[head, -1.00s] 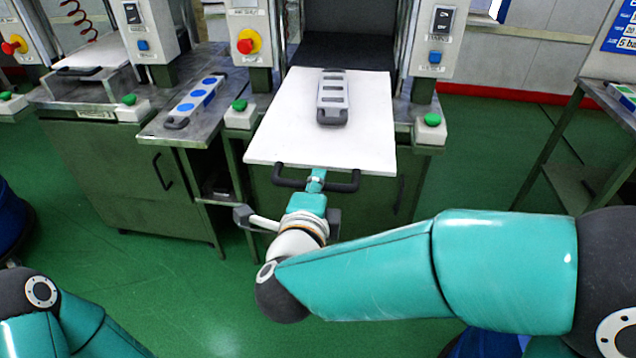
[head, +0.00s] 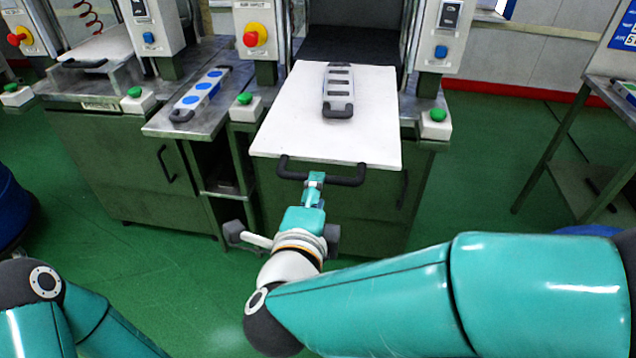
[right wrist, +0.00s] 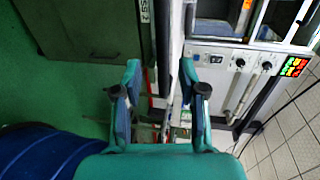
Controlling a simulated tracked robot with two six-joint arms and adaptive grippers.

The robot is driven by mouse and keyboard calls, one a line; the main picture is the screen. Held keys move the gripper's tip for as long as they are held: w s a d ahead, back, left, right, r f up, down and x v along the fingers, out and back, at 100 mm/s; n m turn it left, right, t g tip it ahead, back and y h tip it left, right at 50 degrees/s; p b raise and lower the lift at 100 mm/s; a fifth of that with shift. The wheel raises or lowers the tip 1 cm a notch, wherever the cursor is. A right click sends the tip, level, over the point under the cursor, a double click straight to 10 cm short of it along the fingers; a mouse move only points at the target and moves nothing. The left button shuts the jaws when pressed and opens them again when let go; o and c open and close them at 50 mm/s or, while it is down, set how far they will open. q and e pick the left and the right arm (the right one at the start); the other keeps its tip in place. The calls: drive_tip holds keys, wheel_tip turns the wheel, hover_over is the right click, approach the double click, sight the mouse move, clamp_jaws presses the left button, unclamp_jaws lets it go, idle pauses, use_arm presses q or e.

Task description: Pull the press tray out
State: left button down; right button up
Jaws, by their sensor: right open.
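The press tray (head: 375,130) is a white plate that sticks out from the middle press. Its black handle (head: 347,181) is on the front edge. A grey mould with dark slots and black ends (head: 339,92) lies on the tray. My right gripper (head: 315,180) is open at the middle of the handle and overlaps it in the head view. In the right wrist view its two fingers (right wrist: 160,92) stand apart, with the tray's thin edge (right wrist: 176,45) ahead between them. My left gripper is out of view.
Green buttons stand on both sides of the tray (head: 245,98) (head: 437,115). A mould with blue fillings (head: 201,92) lies on the bench to the left. A side table (head: 590,95) is at the right. The green floor before the press is clear.

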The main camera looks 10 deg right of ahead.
drive_tip(key=v, duration=0.2)
drive_tip(key=shift+s+a, duration=0.1)
drive_tip(key=shift+s, duration=0.3)
drive_tip(key=w+d+f+n+g+y, duration=0.1)
drive_tip(key=w+f+n+g+y, duration=0.15)
drive_tip(key=f+n, duration=0.7)
drive_tip(key=w+d+f+n+g+y, duration=0.2)
drive_tip(key=w+f+n+y, duration=0.1)
drive_tip(key=f, duration=1.3)
drive_tip(key=s+d+f+n+g+y, duration=0.1)
drive_tip(key=s+f+n+g+y, duration=0.15)
drive_tip(key=s+f+g, duration=0.45)
drive_tip(key=s+d+f+n+g+y, duration=0.15)
drive_tip(key=s+f+n, duration=0.25)
drive_tip(key=s+f, duration=0.75)
wheel_tip(320, 180, up, 18)
drive_tip(key=s+n+g+p, duration=0.1)
drive_tip(key=p, duration=1.7)
